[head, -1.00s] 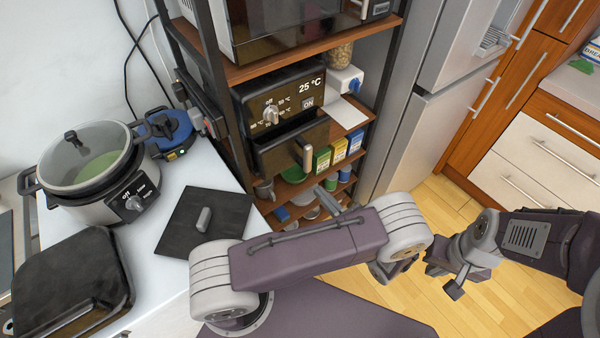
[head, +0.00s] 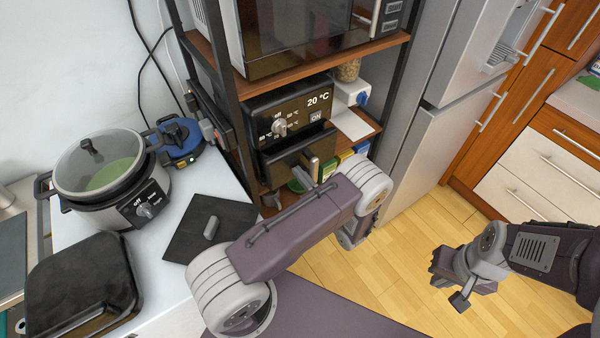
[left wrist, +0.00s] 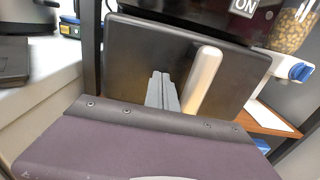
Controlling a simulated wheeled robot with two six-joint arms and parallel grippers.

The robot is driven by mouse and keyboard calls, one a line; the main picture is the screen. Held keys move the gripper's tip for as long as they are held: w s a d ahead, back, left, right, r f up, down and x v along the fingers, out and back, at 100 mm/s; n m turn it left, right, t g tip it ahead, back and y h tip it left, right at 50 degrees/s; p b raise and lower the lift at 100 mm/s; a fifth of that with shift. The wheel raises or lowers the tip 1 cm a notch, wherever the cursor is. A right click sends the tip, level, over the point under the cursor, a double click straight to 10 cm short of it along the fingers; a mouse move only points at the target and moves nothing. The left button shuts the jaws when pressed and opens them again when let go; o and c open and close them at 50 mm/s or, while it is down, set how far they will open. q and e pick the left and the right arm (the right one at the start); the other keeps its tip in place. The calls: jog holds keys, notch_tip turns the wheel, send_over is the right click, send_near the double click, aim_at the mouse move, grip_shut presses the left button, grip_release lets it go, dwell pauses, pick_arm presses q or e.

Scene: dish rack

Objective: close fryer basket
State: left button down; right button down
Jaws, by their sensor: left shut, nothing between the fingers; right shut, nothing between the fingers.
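The black fryer (head: 290,115) stands on a rack shelf, its display reading 20 °C. Its dark basket front (head: 283,165) shows below the panel and appears slightly out; how far is hard to tell. The pale upright handle (head: 314,165) also shows in the left wrist view (left wrist: 202,80). My left gripper (head: 311,186) is partly hidden by my arm. In the left wrist view its shut fingers (left wrist: 162,90) point at the basket front (left wrist: 135,65), just left of the handle; contact is unclear. My right gripper (head: 460,298) is shut and empty over the floor.
The rack's dark post (head: 222,75) stands left of the fryer. A pot (head: 105,170) and dark lid (head: 210,228) sit on the white counter at left. The wooden floor at right is clear.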

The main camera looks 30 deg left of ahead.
aim_at(293, 165)
pick_arm(q)
jog(key=x, duration=0.4)
pick_arm(e)
jog(key=shift+f, duration=0.2)
pick_arm(q)
jog(key=shift+d, duration=0.15)
